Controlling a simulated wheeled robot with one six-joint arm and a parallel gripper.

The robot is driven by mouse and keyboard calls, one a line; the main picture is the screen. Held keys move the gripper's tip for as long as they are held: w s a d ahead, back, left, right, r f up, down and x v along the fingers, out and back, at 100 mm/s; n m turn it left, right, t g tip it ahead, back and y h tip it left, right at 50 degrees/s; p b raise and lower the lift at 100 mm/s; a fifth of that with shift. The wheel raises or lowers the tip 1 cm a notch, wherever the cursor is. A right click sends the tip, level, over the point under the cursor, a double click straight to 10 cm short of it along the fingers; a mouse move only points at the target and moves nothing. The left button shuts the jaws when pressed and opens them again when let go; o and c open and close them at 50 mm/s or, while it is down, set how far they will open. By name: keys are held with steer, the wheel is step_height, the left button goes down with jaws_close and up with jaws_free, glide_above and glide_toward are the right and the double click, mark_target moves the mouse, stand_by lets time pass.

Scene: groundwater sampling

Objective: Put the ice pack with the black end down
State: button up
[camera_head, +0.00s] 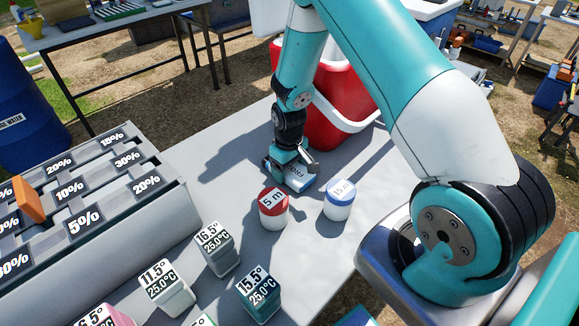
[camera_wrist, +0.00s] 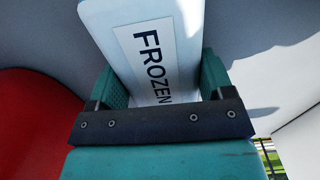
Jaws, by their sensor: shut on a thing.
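My gripper (camera_head: 291,162) is shut on a pale blue-white ice pack (camera_head: 302,181) low over the grey table (camera_head: 240,140), in front of the red cooler. In the wrist view the ice pack (camera_wrist: 145,20) sits between the green fingers of my gripper (camera_wrist: 158,88), with its white label reading FROZEN. I cannot tell whether the pack touches the table. No black end shows on it; the gripper hides part of it.
A red-lidded jar (camera_head: 273,208) and a blue-lidded jar (camera_head: 339,200) stand close in front of the pack. The red cooler (camera_head: 313,125) is behind. Several labelled blocks, such as a teal one (camera_head: 259,290), stand at the front. A percent-marked rack (camera_head: 120,235) is at left. Table left of the gripper is clear.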

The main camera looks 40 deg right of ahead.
steer(key=o, duration=0.7)
steer(key=shift+f, duration=0.15)
steer(key=o, duration=0.4)
